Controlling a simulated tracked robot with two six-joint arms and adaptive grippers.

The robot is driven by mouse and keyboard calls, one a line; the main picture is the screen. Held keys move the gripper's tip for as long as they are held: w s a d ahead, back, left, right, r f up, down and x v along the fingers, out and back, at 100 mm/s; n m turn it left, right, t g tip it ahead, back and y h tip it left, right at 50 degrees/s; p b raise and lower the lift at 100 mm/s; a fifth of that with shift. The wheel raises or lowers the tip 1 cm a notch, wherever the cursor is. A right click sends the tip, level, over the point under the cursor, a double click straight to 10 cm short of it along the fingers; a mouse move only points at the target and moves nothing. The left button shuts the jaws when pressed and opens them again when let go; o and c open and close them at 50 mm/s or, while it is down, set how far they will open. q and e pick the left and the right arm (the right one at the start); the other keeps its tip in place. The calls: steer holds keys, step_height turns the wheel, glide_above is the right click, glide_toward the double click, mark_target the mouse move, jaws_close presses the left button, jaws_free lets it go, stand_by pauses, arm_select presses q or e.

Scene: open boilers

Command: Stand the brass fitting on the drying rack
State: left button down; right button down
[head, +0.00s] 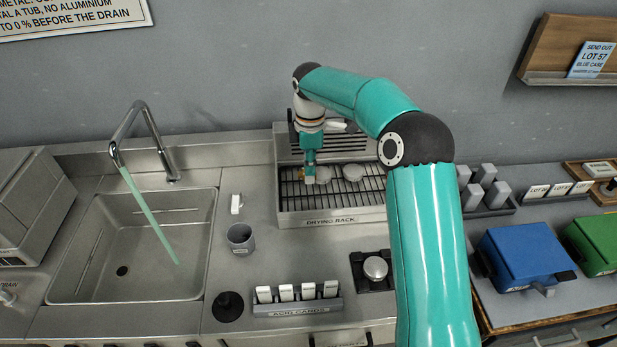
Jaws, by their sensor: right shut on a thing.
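The drying rack (331,221) is a steel tray with dark bars and a label on its front, at the back middle of the counter. My right gripper (310,178) is over the left part of the rack, pointing down. It is shut on a small brass-coloured thing, the brass fitting (302,174), which is mostly hidden by the fingers. I cannot tell whether the fitting touches the bars. Light grey round pieces (353,172) are on the rack, just right of the gripper. My left gripper is not in view.
A sink (130,290) with running greenish water is at left. A grey cup (240,238), a white piece (236,204) and an acid cards holder (297,307) stand in front. Blue (526,256) and green (598,243) cases are at right. My right arm crosses the middle.

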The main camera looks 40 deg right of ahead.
mark_target(310, 183)
steer(key=shift+f+p, duration=0.3)
steer(key=shift+f, duration=1.95)
steer(key=shift+f, duration=0.15)
steer(key=c, duration=1.2)
jaws_free()
step_height(310, 183, up, 12)
steer(key=shift+s+a+r+b, duration=0.1)
steer(key=shift+r+b, duration=0.05)
steer(key=shift+b, duration=0.45)
